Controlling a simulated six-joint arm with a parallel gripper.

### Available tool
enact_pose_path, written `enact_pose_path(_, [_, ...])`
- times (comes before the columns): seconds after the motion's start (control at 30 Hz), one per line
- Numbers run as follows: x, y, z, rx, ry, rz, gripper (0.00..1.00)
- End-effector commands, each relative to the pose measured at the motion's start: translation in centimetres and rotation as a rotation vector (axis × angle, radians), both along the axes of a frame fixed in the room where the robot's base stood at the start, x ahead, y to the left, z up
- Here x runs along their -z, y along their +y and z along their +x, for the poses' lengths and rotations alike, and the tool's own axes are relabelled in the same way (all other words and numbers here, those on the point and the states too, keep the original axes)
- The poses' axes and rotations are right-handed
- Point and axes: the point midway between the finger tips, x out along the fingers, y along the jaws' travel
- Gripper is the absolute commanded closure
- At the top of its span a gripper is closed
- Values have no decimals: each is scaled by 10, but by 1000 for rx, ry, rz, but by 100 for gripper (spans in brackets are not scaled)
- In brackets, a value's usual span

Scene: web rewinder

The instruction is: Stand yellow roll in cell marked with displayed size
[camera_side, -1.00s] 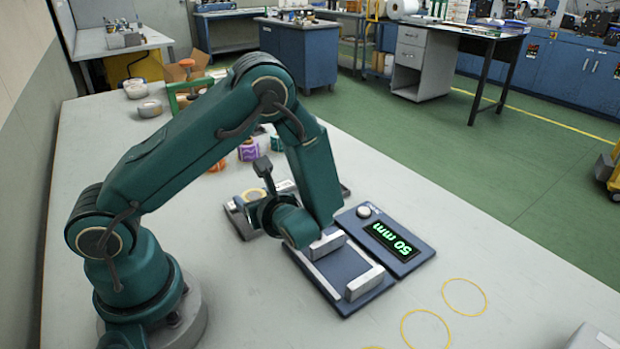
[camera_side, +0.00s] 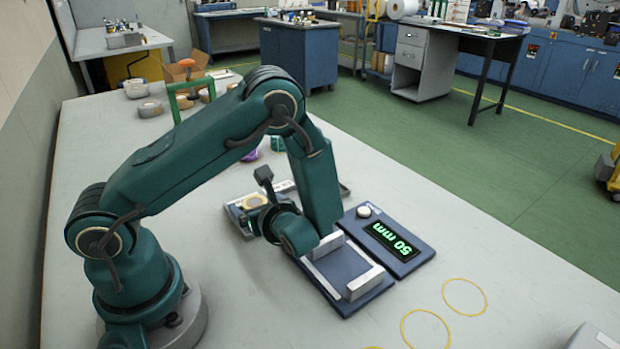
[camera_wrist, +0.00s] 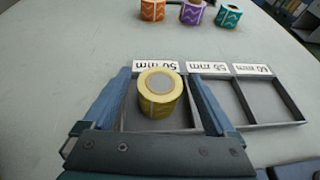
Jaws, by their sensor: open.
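The yellow roll (camera_wrist: 162,97) stands upright in the left cell of the sorting tray (camera_wrist: 270,124) in the wrist view, under a label (camera_wrist: 155,67) reading 50 mm. In the side view the roll (camera_side: 254,201) shows partly behind my wrist. My gripper (camera_wrist: 158,80) is open, with one finger on each side of the roll and a gap on both sides. The display (camera_side: 391,240) reads 50 mm, upside down in the side view. The fingers are mostly hidden in the side view.
The other two tray cells, labelled 55 mm (camera_wrist: 207,67) and 60 mm (camera_wrist: 253,69), are empty. Orange (camera_wrist: 152,10), purple (camera_wrist: 192,12) and teal (camera_wrist: 228,15) rolls stand beyond the tray. A blue plate with light bars (camera_side: 345,275) lies beside the display.

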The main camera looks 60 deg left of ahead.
Motion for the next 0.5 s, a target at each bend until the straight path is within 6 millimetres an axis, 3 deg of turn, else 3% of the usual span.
enact_pose_path(0.17, [-8, -13, 0, 4, -5, 1, 9])
enact_pose_path(0.5, [-35, -79, -6, 6, -6, -2, 9])
